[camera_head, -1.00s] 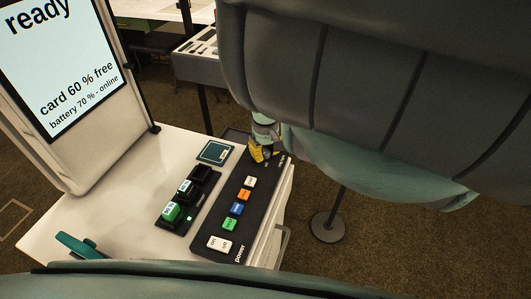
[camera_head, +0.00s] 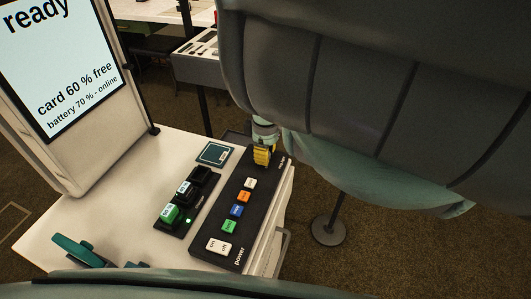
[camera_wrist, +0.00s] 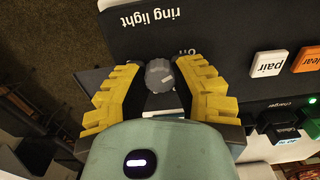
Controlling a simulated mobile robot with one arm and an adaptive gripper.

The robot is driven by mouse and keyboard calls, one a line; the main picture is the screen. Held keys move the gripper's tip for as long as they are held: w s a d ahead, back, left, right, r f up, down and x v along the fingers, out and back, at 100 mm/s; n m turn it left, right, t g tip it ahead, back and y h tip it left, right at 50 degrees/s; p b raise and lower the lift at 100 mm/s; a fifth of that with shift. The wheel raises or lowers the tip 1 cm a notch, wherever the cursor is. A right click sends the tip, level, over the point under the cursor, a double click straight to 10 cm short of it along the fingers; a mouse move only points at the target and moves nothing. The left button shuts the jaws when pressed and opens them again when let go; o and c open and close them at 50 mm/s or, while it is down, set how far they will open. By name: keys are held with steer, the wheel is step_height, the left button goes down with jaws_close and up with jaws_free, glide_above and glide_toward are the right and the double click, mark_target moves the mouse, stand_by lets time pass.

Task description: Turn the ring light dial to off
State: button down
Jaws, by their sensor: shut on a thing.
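The ring light dial (camera_wrist: 159,74) is a small round grey knob on the black control panel (camera_wrist: 215,22), beside the upside-down "ring light" label in the wrist view. My gripper (camera_wrist: 160,80) has its yellow ribbed fingers on either side of the dial and is shut on it. A small white marking shows just past the dial, partly covered by a finger. I cannot tell for sure which way the dial points. In the head view my gripper (camera_head: 263,156) is at the far end of the panel, and the dial is hidden behind it.
White, orange, blue and green buttons and a white on/off switch (camera_head: 219,246) run down the panel. A charger (camera_head: 188,201) with batteries and a dark card (camera_head: 214,154) lie left of it. A screen (camera_head: 59,65) reading "ready" stands at the left.

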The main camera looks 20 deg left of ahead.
stand_by(0.4)
steer(key=c, duration=0.7)
jaws_free()
step_height(320, 180, up, 5)
steer(key=shift+w+d+r, duration=0.1)
steer(key=shift+d+r, duration=0.05)
steer(key=shift+r, duration=1.05)
steer(key=shift+s+r, duration=0.1)
steer(key=shift+s, duration=0.1)
